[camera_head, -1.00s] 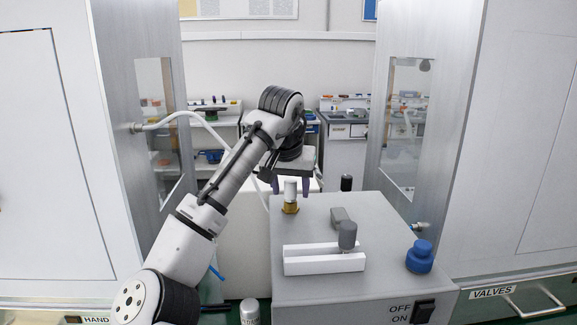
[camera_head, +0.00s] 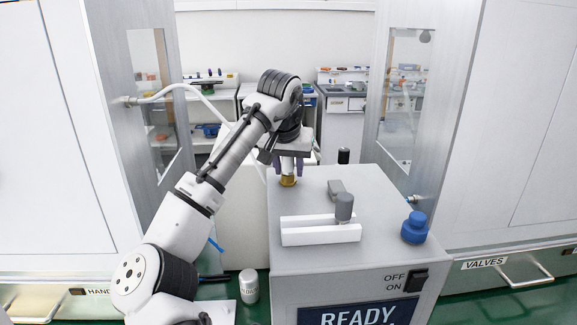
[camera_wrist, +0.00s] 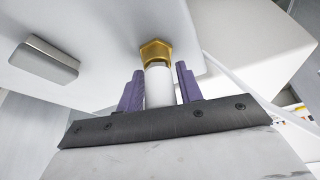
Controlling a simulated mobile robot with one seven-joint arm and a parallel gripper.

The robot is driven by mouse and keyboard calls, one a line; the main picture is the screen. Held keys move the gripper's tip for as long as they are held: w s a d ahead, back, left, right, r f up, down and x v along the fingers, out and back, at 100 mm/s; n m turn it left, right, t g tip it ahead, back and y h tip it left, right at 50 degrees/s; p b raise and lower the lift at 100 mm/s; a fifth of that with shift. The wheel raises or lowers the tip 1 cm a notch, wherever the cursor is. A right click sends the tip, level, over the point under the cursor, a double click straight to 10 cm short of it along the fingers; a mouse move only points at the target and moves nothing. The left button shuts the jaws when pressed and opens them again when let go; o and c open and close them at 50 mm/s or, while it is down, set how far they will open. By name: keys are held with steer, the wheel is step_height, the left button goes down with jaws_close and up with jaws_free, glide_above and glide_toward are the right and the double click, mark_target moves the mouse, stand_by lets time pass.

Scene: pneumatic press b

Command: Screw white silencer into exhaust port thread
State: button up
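The white silencer (camera_wrist: 159,85) stands upright on the brass hex fitting (camera_wrist: 155,52) of the exhaust port. In the head view the brass fitting (camera_head: 287,181) shows at the back left of the grey box top. My gripper (camera_head: 289,165) points down over the silencer. In the wrist view my gripper's two purple fingers (camera_wrist: 160,85) stand on either side of the silencer, very close to it. I cannot tell whether they touch it. The thread is hidden.
On the grey box (camera_head: 375,245) are a white block pair (camera_head: 320,236), a grey knob (camera_head: 344,207), a blue knob (camera_head: 415,228) and a black post (camera_head: 343,156). A white can (camera_head: 249,287) stands left of the box. Cabinet panels flank both sides.

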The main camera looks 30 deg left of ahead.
steer(key=shift+o, duration=1.4)
steer(key=b+v, duration=0.1)
steer(key=v, duration=1.2)
steer(key=shift+s+r+b, duration=0.2)
steer(key=shift+r+b, duration=0.15)
steer(key=shift+b, duration=0.05)
